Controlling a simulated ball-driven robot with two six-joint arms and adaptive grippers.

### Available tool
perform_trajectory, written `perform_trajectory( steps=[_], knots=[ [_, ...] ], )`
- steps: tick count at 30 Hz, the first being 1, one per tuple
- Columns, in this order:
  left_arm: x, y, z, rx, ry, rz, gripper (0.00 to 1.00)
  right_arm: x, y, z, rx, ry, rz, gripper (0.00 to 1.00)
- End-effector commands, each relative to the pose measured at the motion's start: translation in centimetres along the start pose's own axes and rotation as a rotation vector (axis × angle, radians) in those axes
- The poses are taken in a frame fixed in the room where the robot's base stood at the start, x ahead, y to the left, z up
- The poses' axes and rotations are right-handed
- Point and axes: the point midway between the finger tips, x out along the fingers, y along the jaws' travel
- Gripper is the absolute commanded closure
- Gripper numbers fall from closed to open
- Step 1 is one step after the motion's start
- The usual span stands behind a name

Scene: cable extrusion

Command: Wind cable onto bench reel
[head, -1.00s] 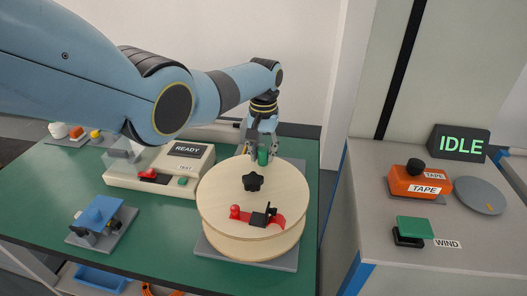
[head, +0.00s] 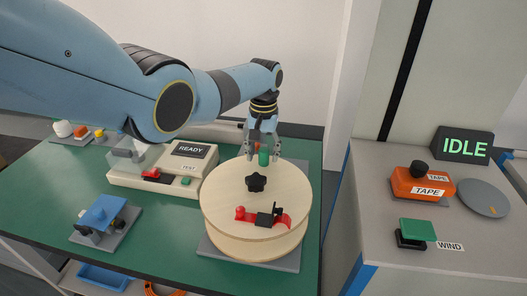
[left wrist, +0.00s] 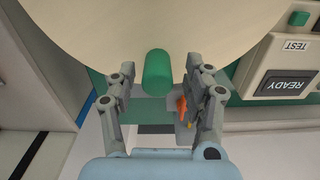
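The bench reel (head: 228,198) is a pale wooden drum with a black star knob (head: 256,184) on its top flange. A red clamp with a black block (head: 264,219) sits on the near part of the flange. A green upright handle (head: 264,158) stands near the far edge. My left gripper (head: 263,157) is at this handle. In the left wrist view its two fingers (left wrist: 160,90) are spread on either side of the green handle (left wrist: 157,72), with gaps on both sides. An orange piece (left wrist: 182,108) shows by the right finger, partly hidden. My right gripper is not in view.
A tester reading READY (head: 190,150) stands left of the reel. A blue device (head: 102,212) is at the left front. On the right bench are an IDLE display (head: 463,146), an orange TAPE unit (head: 424,187), a grey disc (head: 482,197) and a green WIND button (head: 417,230).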

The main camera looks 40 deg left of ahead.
Motion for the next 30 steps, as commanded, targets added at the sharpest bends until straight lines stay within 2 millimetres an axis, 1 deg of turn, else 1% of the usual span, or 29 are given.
perform_trajectory(
  steps=[6,8,11,14,15,18,21,25,30],
  knots=[
    [-0.1,0.1,0.0,0.001,-0.001,0.001,0.49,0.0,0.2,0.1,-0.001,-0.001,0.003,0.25],
    [-0.5,0.1,-0.1,0.001,0.002,0.001,0.49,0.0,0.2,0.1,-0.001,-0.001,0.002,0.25],
    [-1.6,0.0,-0.1,0.001,0.003,0.001,0.49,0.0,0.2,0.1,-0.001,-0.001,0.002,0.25],
    [-3.4,0.0,0.0,0.002,0.004,0.001,0.49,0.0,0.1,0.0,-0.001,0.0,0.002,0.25],
    [-4.5,0.0,-0.1,0.002,0.005,0.001,0.49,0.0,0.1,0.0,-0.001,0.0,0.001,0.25],
    [-6.9,0.0,-0.1,0.001,0.005,0.002,0.49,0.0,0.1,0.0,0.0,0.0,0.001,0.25],
    [-8.9,0.0,-0.1,0.0,0.003,0.001,0.49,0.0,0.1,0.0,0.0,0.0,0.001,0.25],
    [-10.9,0.0,-0.1,0.0,0.002,0.001,0.49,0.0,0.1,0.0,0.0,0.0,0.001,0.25],
    [-11.9,0.0,0.0,0.0,0.0,0.0,0.49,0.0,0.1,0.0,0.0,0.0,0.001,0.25]
  ],
)
